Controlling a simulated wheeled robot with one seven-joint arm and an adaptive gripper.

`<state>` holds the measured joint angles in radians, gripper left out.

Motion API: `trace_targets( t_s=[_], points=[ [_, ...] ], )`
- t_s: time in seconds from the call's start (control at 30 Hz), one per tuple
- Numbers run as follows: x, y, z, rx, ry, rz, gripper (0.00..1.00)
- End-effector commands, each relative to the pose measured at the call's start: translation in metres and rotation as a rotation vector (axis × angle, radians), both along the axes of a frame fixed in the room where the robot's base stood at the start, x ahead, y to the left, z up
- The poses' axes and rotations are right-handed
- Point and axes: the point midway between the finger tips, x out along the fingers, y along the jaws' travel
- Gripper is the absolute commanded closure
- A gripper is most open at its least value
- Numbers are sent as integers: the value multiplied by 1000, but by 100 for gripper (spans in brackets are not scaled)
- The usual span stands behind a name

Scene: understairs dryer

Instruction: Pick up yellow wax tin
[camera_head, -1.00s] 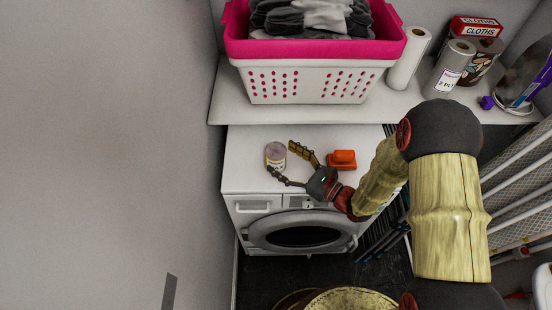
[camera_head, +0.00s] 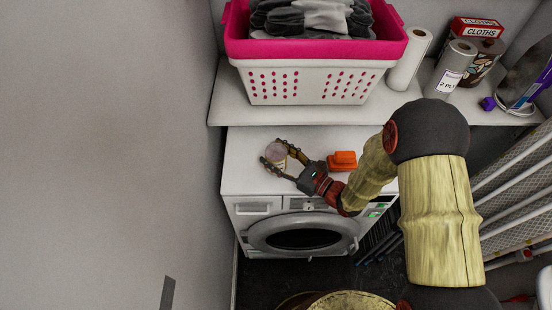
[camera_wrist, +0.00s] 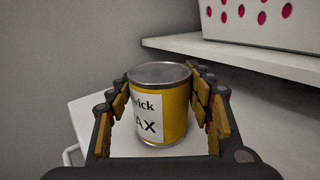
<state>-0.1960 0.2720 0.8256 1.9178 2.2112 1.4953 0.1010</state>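The yellow wax tin (camera_wrist: 163,105) stands upright on the white top of the dryer, with a grey metal lid and a white label ending in "AX". In the head view the tin (camera_head: 274,152) is at the left part of the dryer top, partly hidden by my fingers. My gripper (camera_head: 277,155) reaches it from the lower right, with one finger on each side of it. In the wrist view my gripper (camera_wrist: 161,105) has its fingers spread around the tin. The right finger is close to its side; I cannot tell whether either finger touches.
An orange object (camera_head: 342,161) sits on the dryer top (camera_head: 240,178) right of my gripper. A shelf (camera_head: 232,112) behind holds a pink and white basket (camera_head: 315,85) and paper rolls (camera_head: 410,58). A bare wall (camera_head: 110,140) stands left.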

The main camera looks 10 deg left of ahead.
Motion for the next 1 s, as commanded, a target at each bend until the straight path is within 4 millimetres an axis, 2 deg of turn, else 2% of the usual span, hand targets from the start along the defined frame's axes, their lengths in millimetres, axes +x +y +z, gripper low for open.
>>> trace_targets(
  t_s=[0.53,0.83,1.0],
  points=[
    [0,0,0,0,0,0,83],
    [0,0,3,0,-1,0,84],
    [0,0,16,1,-3,0,84]
  ],
)
